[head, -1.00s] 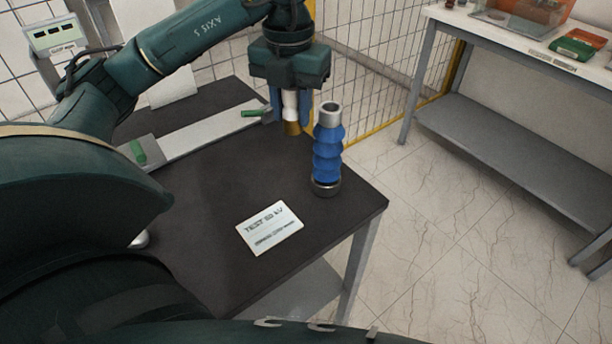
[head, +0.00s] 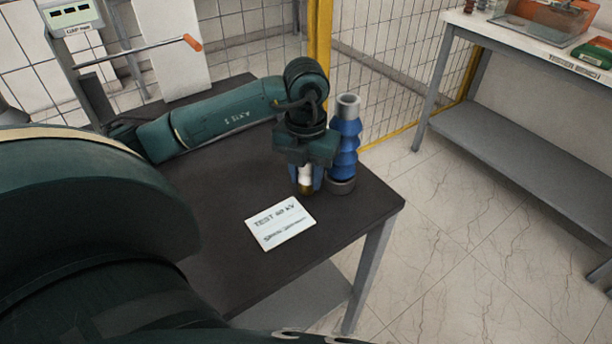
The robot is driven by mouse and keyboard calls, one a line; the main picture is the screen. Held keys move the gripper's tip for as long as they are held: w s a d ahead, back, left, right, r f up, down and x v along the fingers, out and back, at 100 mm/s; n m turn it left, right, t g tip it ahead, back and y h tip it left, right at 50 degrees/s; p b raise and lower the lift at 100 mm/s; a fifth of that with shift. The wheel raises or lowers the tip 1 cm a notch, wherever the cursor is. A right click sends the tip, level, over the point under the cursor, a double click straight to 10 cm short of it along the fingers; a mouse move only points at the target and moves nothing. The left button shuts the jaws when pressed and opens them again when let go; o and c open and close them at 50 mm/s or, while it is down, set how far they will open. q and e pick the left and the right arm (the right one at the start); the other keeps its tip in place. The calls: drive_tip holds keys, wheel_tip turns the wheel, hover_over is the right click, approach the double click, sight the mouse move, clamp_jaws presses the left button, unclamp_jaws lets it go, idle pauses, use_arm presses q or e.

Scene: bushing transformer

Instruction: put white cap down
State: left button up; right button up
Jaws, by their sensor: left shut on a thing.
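My left gripper (head: 306,183) points down and is shut on the white cap (head: 305,175), which has a brass-coloured lower end. The cap is low over the dark table (head: 225,245), just behind the label card. I cannot tell whether its lower end touches the table. The blue ribbed bushing (head: 346,145) with grey metal ends stands upright just right of the gripper, partly hidden by it. My right gripper is not in view.
A white card (head: 281,223) reading TEST lies on the table in front of the gripper. The table's right edge is close to the bushing. A second bench (head: 500,115) stands at the right, beyond open floor. A yellow-framed mesh fence (head: 318,50) is behind.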

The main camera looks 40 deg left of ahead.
use_arm(q)
drive_tip(key=shift+f, duration=0.5)
drive_tip(key=shift+f, duration=0.2)
drive_tip(key=o, duration=1)
